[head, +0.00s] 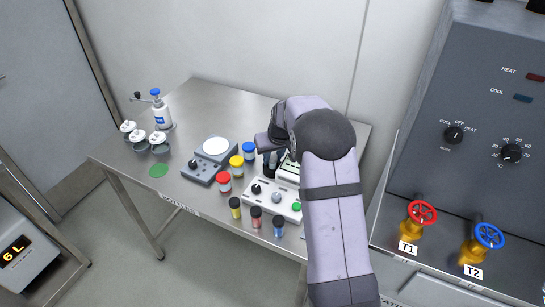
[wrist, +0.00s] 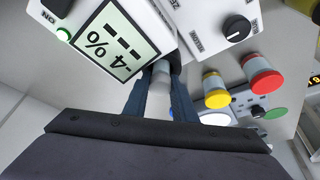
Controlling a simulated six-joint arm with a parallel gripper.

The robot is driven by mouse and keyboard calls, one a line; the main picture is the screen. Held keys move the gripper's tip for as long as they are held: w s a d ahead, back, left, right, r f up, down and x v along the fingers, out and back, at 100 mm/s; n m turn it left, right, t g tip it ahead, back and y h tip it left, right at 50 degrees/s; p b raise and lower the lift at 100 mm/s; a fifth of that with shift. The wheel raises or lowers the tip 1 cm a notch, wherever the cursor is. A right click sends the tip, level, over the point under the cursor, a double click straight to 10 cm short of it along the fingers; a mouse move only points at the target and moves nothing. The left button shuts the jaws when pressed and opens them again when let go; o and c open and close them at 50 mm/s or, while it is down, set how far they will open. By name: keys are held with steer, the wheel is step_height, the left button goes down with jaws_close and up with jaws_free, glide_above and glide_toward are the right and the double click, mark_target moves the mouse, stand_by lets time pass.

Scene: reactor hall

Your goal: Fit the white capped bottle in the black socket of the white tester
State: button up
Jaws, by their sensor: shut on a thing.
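My gripper (wrist: 159,88) is shut on a pale bottle (wrist: 158,100), which shows between the two dark fingers in the wrist view. The white tester (wrist: 118,30) lies beside the fingers, at upper left, with a lit screen reading "-4%" and a green lamp. A black round part (wrist: 60,5) at its corner is cut by the picture edge; I cannot tell whether it is the socket. In the head view my arm hides most of the tester (head: 290,170), and the held bottle cannot be made out.
A white box with knobs (head: 273,199) stands in front of the tester. Red (head: 223,183), yellow (head: 236,166) and blue (head: 249,151) capped jars stand left of it, near a grey scale (head: 200,174). Several small vials line the front edge.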

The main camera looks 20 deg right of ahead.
steer(key=o, duration=1.1)
steer(key=shift+a, duration=0.1)
steer(key=shift+o, duration=0.7)
steer(key=shift+r, duration=0.1)
steer(key=shift+o, duration=0.9)
steer(key=shift+w+d+r+p, duration=0.1)
steer(key=shift+d+r+p, duration=0.15)
steer(key=shift+r+p, duration=1.15)
steer(key=shift+r, duration=0.5)
steer(key=shift+a+r+p, duration=0.15)
steer(key=shift+r+p, duration=0.9)
steer(key=shift+r, duration=0.5)
steer(key=shift+s, duration=0.2)
steer(key=s+a+g, duration=0.1)
steer(key=s+a, duration=0.2)
steer(key=s, duration=0.8)
steer(key=s+a+g, duration=0.2)
steer(key=s+a, duration=0.1)
steer(key=s, duration=0.9)
steer(key=s+a+g, duration=0.1)
steer(key=s+a, duration=0.1)
steer(key=s, duration=1)
steer(key=shift+s+a+f, duration=0.15)
steer(key=shift+s+a, duration=0.1)
steer(key=shift+a, duration=0.15)
